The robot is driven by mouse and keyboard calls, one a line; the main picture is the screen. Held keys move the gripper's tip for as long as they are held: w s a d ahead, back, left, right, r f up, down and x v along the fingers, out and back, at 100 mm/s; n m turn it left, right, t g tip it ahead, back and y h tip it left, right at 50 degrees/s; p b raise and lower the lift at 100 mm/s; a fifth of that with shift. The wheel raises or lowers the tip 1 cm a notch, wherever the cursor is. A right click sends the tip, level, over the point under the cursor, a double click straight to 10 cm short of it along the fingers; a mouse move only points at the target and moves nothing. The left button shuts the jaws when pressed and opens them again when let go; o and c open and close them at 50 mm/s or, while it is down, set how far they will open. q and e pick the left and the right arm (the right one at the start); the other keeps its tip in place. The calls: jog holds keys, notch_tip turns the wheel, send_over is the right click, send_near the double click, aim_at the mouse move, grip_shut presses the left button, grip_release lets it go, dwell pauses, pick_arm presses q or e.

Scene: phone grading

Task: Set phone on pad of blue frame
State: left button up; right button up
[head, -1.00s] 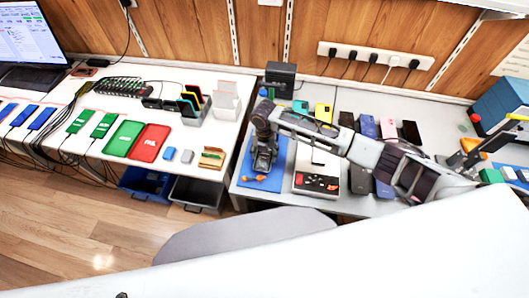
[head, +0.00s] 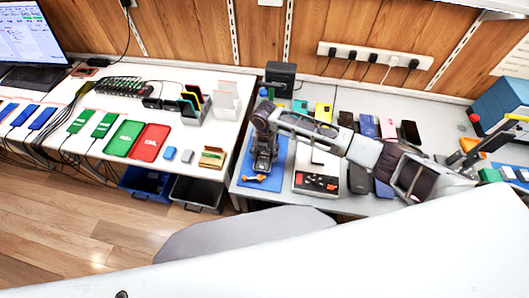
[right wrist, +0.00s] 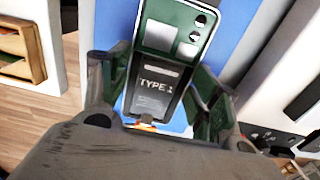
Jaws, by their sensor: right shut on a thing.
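My right gripper (head: 262,168) is over the blue mat (head: 280,172) on the right-hand table. In the right wrist view its fingers (right wrist: 160,85) are shut on a dark green phone (right wrist: 158,55) with a grey patch and round lenses at its far end. A dark part marked "TYPE 1" shows between the fingers. In the head view the gripper hides the phone, and I cannot tell whether it touches the mat. My left gripper is not in view.
Green pieces (head: 103,124), a green tray (head: 123,139) and a red tray (head: 150,143) lie on the left table.

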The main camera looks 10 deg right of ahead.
jog(key=o, duration=1.1)
jog(key=shift+o, duration=0.4)
jog(key=shift+o, duration=1.2)
jog(key=shift+r+p, duration=0.65)
jog(key=shift+p, duration=0.2)
jog(key=shift+r+p, duration=1.2)
jog(key=shift+r, duration=0.05)
jog(key=shift+r+p, duration=0.75)
jog(key=shift+r, duration=1.45)
